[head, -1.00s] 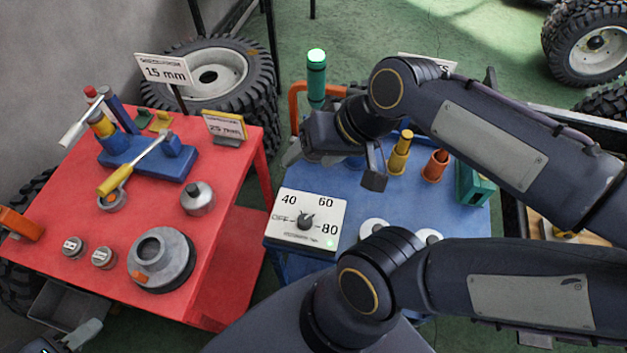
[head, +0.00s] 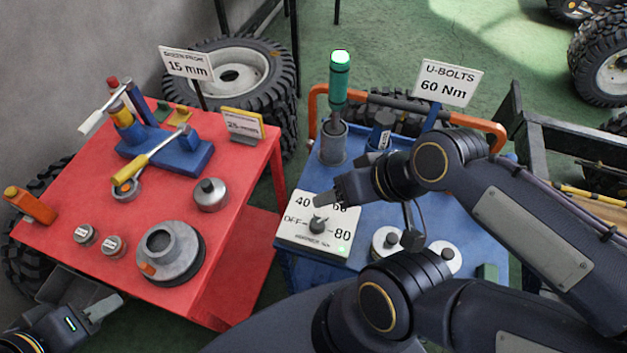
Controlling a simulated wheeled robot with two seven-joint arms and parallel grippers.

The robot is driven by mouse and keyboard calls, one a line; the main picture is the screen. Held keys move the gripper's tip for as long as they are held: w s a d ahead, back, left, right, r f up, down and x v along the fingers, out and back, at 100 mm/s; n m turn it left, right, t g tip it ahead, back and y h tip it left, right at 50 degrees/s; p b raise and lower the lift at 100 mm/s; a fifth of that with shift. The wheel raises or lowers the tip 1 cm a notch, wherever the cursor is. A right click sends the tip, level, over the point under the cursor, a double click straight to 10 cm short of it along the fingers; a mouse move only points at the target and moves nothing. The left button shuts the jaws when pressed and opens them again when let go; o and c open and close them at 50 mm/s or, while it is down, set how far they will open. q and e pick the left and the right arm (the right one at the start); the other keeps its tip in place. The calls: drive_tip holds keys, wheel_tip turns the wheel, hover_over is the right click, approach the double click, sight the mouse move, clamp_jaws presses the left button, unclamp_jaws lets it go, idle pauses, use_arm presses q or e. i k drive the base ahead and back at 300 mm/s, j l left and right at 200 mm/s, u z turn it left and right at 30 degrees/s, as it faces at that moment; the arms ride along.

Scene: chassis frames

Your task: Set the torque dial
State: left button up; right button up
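The torque dial (head: 318,226) is a dark knob on a white panel marked OFF, 40, 60 and 80, at the front left of the blue cart. Its pointer is too small to read surely. A sign (head: 447,84) behind reads "U-BOLTS 60 Nm". My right gripper (head: 328,197) is above the panel's upper edge, just beyond the knob, and partly covers the 60 mark. Its fingers are seen side-on, so their opening is unclear. My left gripper (head: 98,308) is low at the left, off the red table's front edge; its opening is unclear.
The red table (head: 230,232) at left holds a blue tool rack (head: 178,157), sockets and a flanged hub (head: 165,252). My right arm hides much of the cart.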

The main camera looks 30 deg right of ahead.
sight(316, 226)
drive_tip(key=z, duration=1.05)
